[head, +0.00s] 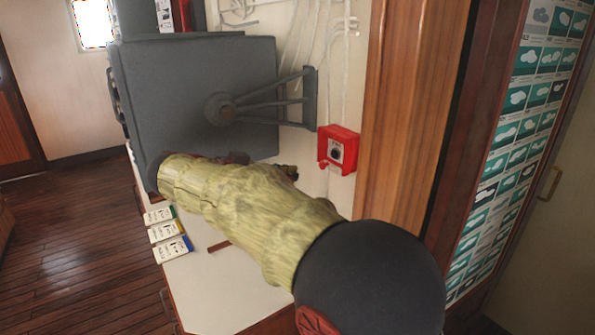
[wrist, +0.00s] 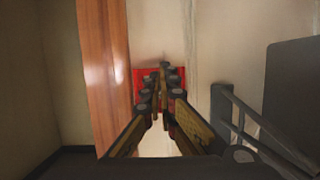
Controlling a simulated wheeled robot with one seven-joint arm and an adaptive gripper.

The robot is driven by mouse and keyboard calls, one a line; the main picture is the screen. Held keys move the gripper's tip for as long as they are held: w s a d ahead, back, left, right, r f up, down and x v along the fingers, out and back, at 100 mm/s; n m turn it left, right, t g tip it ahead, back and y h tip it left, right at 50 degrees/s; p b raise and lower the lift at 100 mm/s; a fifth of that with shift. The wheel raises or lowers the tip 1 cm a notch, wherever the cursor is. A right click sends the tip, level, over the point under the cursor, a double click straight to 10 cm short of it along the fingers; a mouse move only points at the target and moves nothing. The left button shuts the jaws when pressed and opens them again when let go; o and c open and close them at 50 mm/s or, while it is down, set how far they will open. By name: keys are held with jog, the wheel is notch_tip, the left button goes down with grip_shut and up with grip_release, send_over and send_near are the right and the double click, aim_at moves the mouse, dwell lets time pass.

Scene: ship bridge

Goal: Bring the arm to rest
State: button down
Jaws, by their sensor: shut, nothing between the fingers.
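My arm, in a yellow-green sleeve with a black joint, reaches across the white counter (head: 222,290) in the head view. My gripper (wrist: 158,85) shows in the wrist view with its fingertips together and nothing between them. It points toward the wall, with a red box (wrist: 139,76) behind the fingertips. In the head view the gripper is mostly hidden behind the sleeve; a small dark part shows past its upper edge. I cannot tell how far the fingertips are from the red box.
A large grey panel (head: 190,85) on a wall bracket stands behind the arm. The red box (head: 338,149) is on the wall beside a wooden post (head: 405,110). Several small cards (head: 166,232) lie on the counter's left edge. A cloud chart (head: 520,130) hangs at right. Open floor lies at left.

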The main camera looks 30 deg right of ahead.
jog(key=a+p, duration=0.1)
jog(key=a, duration=0.6)
notch_tip(320, 180, down, 10)
jog(key=a+f+n+t+y, duration=0.1)
jog(key=a+n+y, duration=0.2)
jog(key=n, duration=0.7)
jog(key=s+a+f+n+y, duration=0.3)
jog(key=s+f+n+y, duration=0.25)
jog(key=s, duration=0.25)
jog(key=s+a+n+t+y, duration=0.2)
jog(key=s+y, duration=0.4)
jog(key=s, duration=1.2)
jog(key=shift+s+a+t+p, duration=0.2)
jog(key=shift+t+p, duration=0.15)
jog(key=shift+t, duration=0.45)
